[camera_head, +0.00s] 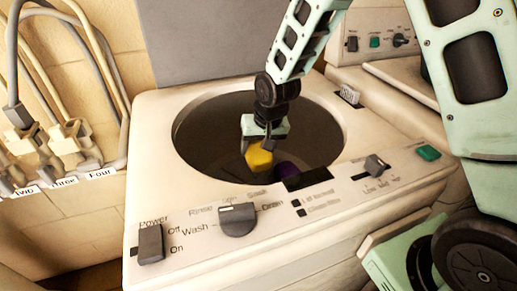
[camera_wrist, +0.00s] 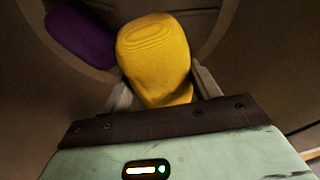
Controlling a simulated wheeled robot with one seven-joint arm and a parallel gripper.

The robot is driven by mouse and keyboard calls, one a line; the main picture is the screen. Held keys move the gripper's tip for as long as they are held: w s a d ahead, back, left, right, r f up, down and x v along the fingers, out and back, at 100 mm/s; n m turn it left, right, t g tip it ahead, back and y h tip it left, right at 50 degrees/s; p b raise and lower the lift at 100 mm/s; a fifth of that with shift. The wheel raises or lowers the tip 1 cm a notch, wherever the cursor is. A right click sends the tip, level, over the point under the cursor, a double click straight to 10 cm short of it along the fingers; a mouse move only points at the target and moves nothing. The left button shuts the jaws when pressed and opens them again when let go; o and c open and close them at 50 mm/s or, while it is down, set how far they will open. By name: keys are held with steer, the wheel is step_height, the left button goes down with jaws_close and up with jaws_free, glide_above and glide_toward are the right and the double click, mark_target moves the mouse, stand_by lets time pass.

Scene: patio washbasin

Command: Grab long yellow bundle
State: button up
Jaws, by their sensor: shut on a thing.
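The yellow bundle (camera_head: 260,157) is at my gripper inside the round opening of a washing machine. In the wrist view the yellow bundle (camera_wrist: 156,58) is a rounded, ribbed cloth roll, upright between the two fingers. My gripper (camera_head: 258,143) points down into the tub and is shut on the bundle. In the wrist view the fingers of my gripper (camera_wrist: 165,98) show on either side of it. Its lower end is hidden.
The washing machine tub (camera_head: 200,135) has a rim around my gripper, with an open lid (camera_head: 220,40) behind. The control panel (camera_head: 285,205) with knobs is at the front. Hoses (camera_head: 95,75) hang at the left wall. Another machine (camera_head: 375,40) stands at the back right.

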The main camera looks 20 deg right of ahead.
mark_target(259, 143)
step_height(259, 143, up, 17)
steer(key=p, duration=1.6)
steer(key=shift+r+p, duration=0.2)
steer(key=shift+p, duration=0.2)
